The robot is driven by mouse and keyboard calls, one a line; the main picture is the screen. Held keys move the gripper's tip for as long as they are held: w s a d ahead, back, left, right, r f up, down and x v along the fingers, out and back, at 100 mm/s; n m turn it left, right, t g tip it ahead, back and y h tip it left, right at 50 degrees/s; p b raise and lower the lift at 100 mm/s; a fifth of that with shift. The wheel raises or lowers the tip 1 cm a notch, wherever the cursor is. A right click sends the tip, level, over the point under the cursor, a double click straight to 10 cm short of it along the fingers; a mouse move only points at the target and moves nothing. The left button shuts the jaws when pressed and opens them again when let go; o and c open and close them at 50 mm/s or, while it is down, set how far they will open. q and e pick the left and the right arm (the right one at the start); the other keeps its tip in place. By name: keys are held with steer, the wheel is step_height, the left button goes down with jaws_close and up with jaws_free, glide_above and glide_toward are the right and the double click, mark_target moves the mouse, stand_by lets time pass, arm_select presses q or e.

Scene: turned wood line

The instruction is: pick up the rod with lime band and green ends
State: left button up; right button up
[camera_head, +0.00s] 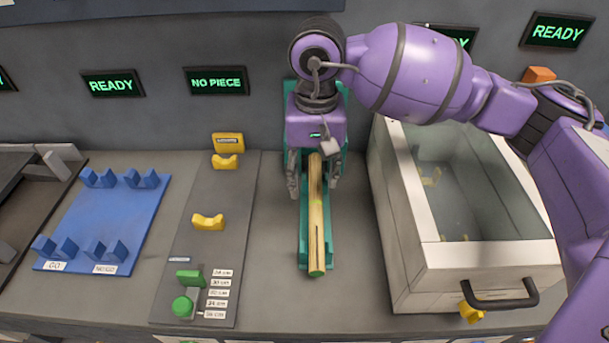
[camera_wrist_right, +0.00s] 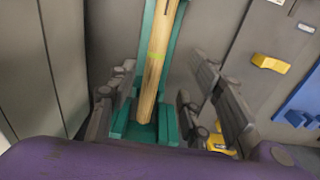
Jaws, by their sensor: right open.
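The wooden rod (camera_head: 317,235) lies lengthwise in a teal holder (camera_head: 303,255). Its near end is green, and a lime band shows partway along it. Its far end is hidden under my right gripper in the head view. The rod also shows in the right wrist view (camera_wrist_right: 157,45), with the lime band on it. My right gripper (camera_head: 314,184) is open above the holder, with one finger on each side of the rod. Gaps show between the fingers and the rod, and the gripper holds nothing. My left gripper is not in view.
A white bin with a clear lid and dark handle (camera_head: 500,297) stands right of the holder. A grey gauge board (camera_head: 180,235) with yellow rests is to the left, then a blue plate (camera_head: 110,215) with blue V-blocks. Signs hang on the back wall.

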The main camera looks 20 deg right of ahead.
mark_target(316, 201)
steer(key=shift+w, duration=0.1)
steer(key=shift+f, duration=0.3)
steer(key=shift+s+f, duration=0.55)
steer(key=shift+f, duration=0.25)
steer(key=f, duration=0.1)
steer(key=f+p, duration=0.1)
steer(key=f, duration=0.3)
steer(key=shift+w+d, duration=0.25)
steer(key=shift+d, duration=0.05)
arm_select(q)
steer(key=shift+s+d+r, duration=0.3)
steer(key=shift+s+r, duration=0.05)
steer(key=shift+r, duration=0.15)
arm_select(e)
steer(key=shift+f, duration=0.1)
steer(key=shift+c, duration=0.6)
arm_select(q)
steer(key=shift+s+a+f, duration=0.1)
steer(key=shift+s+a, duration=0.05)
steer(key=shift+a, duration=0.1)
arm_select(e)
jaws_close()
